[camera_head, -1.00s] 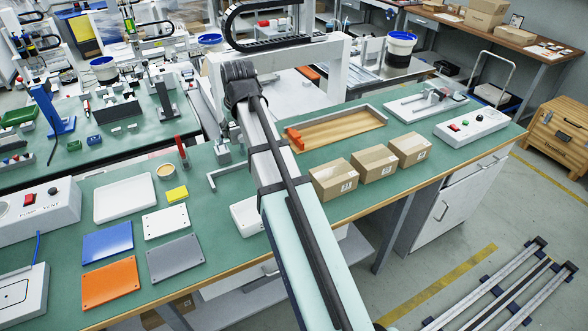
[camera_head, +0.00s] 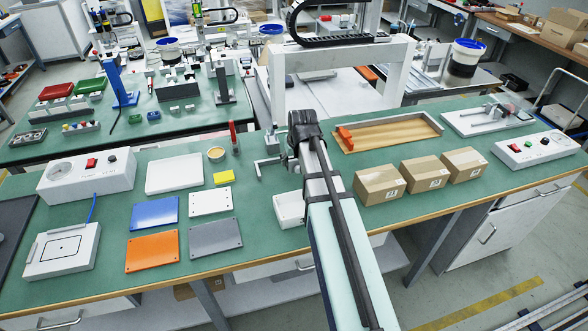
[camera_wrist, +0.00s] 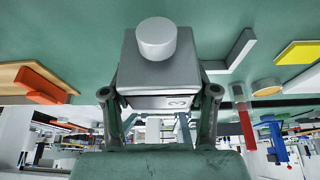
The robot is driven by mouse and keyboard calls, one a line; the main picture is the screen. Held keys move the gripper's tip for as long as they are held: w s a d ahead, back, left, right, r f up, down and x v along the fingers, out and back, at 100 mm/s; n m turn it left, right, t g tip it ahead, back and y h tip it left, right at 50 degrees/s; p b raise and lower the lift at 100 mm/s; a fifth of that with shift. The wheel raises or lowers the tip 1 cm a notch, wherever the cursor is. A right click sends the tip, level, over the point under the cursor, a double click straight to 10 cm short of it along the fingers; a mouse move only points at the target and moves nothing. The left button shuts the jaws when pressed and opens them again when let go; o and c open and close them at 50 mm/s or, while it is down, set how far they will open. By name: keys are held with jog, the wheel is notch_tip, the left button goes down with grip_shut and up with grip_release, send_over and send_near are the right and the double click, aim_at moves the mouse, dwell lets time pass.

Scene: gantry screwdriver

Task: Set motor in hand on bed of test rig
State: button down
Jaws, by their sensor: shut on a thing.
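The motor (camera_wrist: 160,65), a grey block with a round pale cylinder on its face, shows large in the wrist view. My gripper (camera_wrist: 160,92) is shut on it, with a dark finger on each side. In the head view the end of my arm is over the middle of the green bench, and the motor is mostly hidden behind it. What looks like the test rig, a white base plate (camera_head: 455,122) with metal fixtures, stands at the back right of the bench, well apart from the motor.
An L-shaped grey bracket (camera_head: 268,172) lies left of my arm. A wooden tray (camera_head: 385,134) with an orange piece is to the right, behind several cardboard boxes (camera_head: 380,184). A white switch box (camera_head: 535,150) is at far right. Coloured plates (camera_head: 154,213) lie at left.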

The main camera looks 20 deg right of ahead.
aim_at(296, 159)
jog(key=shift+f, duration=2.4)
jog(key=shift+f, duration=0.15)
jog(key=shift+c, duration=1.5)
grip_release()
jog(key=v, duration=1.1)
jog(key=o, duration=0.3)
jog(key=shift+s+r, duration=0.25)
jog(key=shift+r, duration=0.35)
